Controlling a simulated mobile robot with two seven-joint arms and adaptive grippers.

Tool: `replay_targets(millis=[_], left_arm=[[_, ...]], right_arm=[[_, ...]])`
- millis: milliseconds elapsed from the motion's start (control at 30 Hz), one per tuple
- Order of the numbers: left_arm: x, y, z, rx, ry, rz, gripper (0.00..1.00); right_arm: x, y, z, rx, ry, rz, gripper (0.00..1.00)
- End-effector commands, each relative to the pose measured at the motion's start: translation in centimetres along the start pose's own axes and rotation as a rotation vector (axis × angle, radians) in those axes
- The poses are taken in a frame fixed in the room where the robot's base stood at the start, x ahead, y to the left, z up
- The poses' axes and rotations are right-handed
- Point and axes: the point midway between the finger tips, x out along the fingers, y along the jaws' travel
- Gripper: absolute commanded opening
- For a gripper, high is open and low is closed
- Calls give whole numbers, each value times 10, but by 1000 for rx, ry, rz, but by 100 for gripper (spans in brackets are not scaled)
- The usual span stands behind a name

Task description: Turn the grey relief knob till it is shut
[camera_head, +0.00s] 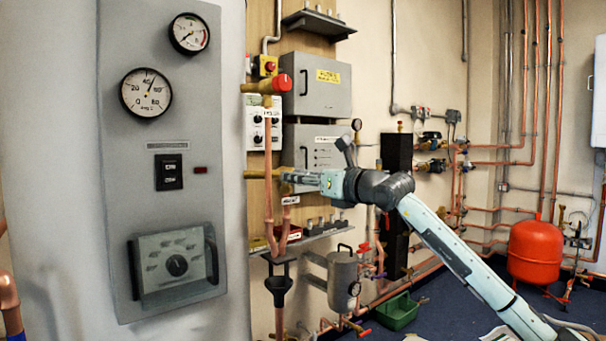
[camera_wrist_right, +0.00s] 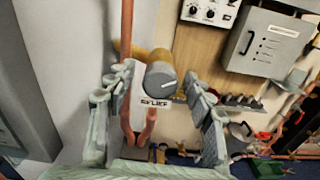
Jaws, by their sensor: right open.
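The grey relief knob (camera_wrist_right: 160,80) shows in the right wrist view as a round cap on a brass valve body (camera_wrist_right: 135,52). A white line on its face points right and slightly up. A white "RELIEF" label (camera_wrist_right: 154,103) sits just below it. My right gripper (camera_wrist_right: 158,77) is open, with one finger on each side of the knob; I cannot tell whether either finger touches it. In the head view my right gripper (camera_head: 292,178) reaches in from the right at the brass pipe, above the small label (camera_head: 290,200), and largely hides the knob. My left gripper is not in view.
A red-knobbed valve (camera_head: 282,83) sits above on the copper pipe. Grey boxes (camera_head: 318,88) are mounted behind. A grey gauge panel (camera_head: 165,60) stands left. A shelf (camera_head: 315,236) and a black funnel (camera_head: 278,288) are below.

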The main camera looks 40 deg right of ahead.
Motion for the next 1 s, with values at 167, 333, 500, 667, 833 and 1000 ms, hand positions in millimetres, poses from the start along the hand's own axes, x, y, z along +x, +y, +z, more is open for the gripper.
replay_targets(millis=[167,333,500,667,833,1000], left_arm=[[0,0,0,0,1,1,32],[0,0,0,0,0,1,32],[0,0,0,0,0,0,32],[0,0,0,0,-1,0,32],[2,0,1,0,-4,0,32],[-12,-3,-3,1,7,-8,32]], right_arm=[[0,0,0,0,0,0,53],[0,0,0,0,0,0,34],[0,0,0,0,0,0,13],[0,0,0,-1,0,0,3],[0,0,-1,-22,-1,0,3],[0,0,-2,-90,-1,-1,3]])
